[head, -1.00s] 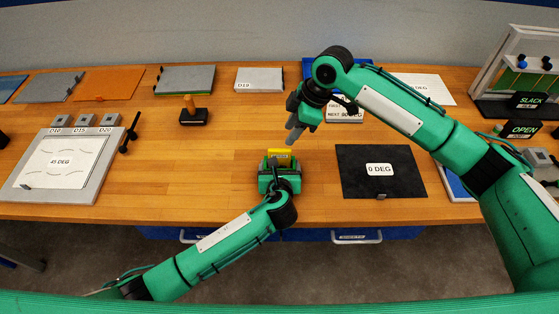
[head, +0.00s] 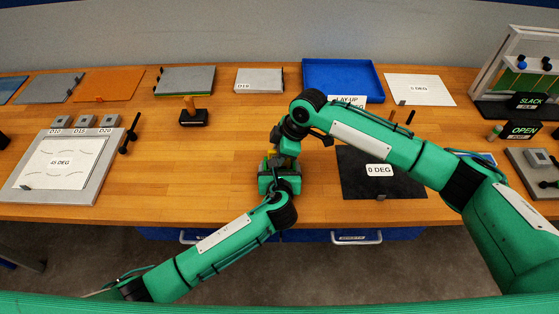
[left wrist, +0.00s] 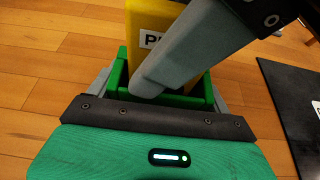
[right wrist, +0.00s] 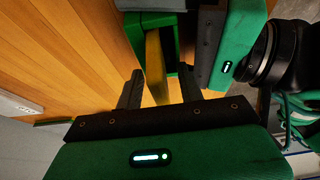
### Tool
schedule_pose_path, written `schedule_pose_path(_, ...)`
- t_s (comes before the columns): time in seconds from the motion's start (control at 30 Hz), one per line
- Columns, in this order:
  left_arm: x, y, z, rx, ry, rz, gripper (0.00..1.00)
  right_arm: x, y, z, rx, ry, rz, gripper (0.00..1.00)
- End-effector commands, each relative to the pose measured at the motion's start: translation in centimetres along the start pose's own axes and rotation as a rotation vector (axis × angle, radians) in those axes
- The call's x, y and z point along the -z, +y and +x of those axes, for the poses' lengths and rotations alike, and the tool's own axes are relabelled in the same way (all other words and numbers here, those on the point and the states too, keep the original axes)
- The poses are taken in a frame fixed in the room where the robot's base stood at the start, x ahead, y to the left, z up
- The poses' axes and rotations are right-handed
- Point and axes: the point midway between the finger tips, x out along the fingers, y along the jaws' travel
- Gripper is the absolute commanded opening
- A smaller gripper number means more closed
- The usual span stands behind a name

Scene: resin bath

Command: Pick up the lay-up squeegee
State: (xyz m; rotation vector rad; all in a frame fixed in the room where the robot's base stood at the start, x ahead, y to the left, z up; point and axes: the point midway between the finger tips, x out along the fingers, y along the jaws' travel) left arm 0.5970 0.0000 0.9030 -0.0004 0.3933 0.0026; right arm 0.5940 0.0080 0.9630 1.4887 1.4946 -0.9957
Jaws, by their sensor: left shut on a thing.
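My left gripper (head: 279,187) is shut on a green open-topped box (left wrist: 195,102) and holds it above the table's front part. A flat yellow piece (left wrist: 145,30) with a partly hidden label stands upright in the box. My right gripper (right wrist: 160,88) is open right over the box, and the yellow piece shows between its fingers in the right wrist view (right wrist: 155,65). Whether the fingers touch it I cannot tell. A black block (head: 193,119) with a tan handle stands at the back left. Which of these is the squeegee no readable label tells.
A black mat (head: 355,182) marked 0 DEG lies right of the grippers. A grey plate (head: 85,185) with a 45 DEG sheet lies left, beside a black handled tool (head: 130,133). A blue tray (head: 343,76) stands at the back. The left-centre table is clear.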

Motion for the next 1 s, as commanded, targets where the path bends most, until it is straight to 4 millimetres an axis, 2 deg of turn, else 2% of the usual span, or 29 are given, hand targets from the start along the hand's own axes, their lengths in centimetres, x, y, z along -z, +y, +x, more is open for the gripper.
schedule_pose_path(0.1, 0.1, 0.0, 0.0, -0.001, 0.001, 0.0, 0.58, 0.0, 0.0, 0.0, 0.0, 0.0, 0.0, 0.38)
schedule_pose_path(0.3, 0.1, 0.0, 0.0, -0.001, 0.001, 0.0, 0.58, 0.0, 0.0, -0.1, 0.0, 0.0, 0.0, 0.0)
schedule_pose_path(0.67, 0.1, 0.0, 0.0, -0.001, 0.001, 0.0, 0.58, 0.2, 0.1, -0.5, -0.002, 0.001, 0.0, 0.0)
schedule_pose_path(0.77, 0.1, 0.0, 0.0, -0.001, 0.001, 0.0, 0.58, 0.7, 0.1, -1.8, -0.003, 0.002, -0.002, 0.0)
schedule_pose_path(1.0, 0.1, 0.0, 0.0, -0.001, 0.001, 0.0, 0.58, 2.6, 0.1, -6.2, -0.003, 0.002, -0.002, 0.0)
